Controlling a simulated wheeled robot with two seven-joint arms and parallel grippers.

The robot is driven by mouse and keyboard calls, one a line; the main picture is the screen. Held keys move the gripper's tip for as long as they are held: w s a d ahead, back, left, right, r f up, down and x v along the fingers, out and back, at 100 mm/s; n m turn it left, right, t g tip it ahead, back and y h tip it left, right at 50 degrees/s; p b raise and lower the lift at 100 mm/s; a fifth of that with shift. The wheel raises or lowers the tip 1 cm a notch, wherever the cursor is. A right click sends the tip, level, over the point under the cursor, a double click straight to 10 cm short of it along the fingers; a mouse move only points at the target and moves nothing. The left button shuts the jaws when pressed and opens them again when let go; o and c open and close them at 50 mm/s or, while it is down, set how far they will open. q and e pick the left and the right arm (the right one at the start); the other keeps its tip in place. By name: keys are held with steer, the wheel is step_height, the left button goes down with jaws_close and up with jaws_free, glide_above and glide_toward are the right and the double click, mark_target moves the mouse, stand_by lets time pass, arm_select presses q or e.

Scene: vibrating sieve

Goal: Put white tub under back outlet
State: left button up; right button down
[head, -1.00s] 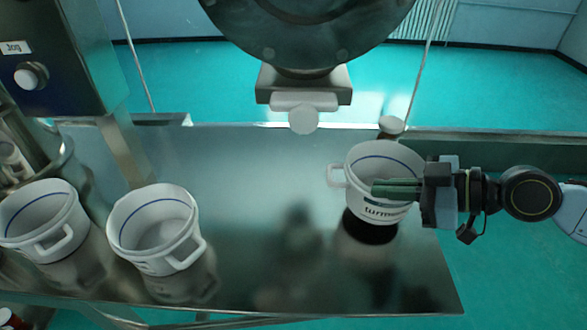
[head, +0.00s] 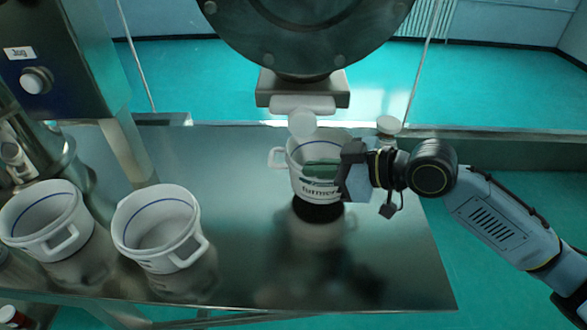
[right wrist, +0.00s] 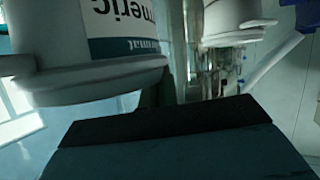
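A white tub (head: 297,183) with a blue line inside and a "turmeric" label is held upright over the metal table, apart from its dark reflection. My right gripper (head: 325,172) is shut on its right side. In the right wrist view the tub (right wrist: 85,75) fills the upper left, label showing, with a dark part of my gripper below it. The back outlet (head: 302,124), a pale round spout under the sieve drum, hangs just above and behind the tub's rim. My left gripper is not in view.
Two more white tubs stand at the left of the table (head: 240,270), one at the far left (head: 45,225) and one beside it (head: 160,230). A control box (head: 60,60) stands at the upper left. A small pale round knob (head: 389,125) is at the back edge. The front middle is clear.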

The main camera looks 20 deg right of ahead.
steer(key=shift+d+f+x, duration=0.1)
steer(key=shift+f+x, duration=0.1)
steer(key=shift+x, duration=0.8)
steer(key=shift+d+f+x, duration=0.1)
steer(key=shift+f+x, duration=0.1)
steer(key=shift+x, duration=0.8)
steer(key=shift+f+x, duration=0.25)
steer(key=shift+x, duration=0.75)
steer(key=shift+s, duration=0.15)
steer(key=shift+f, duration=0.15)
steer(key=c, duration=1.7)
jaws_free()
steer(key=shift+r, duration=0.2)
glide_toward(297, 175)
steer(key=shift+s+d+r+b, duration=0.35)
steer(key=shift+s+r, duration=0.1)
steer(key=shift+r, duration=0.1)
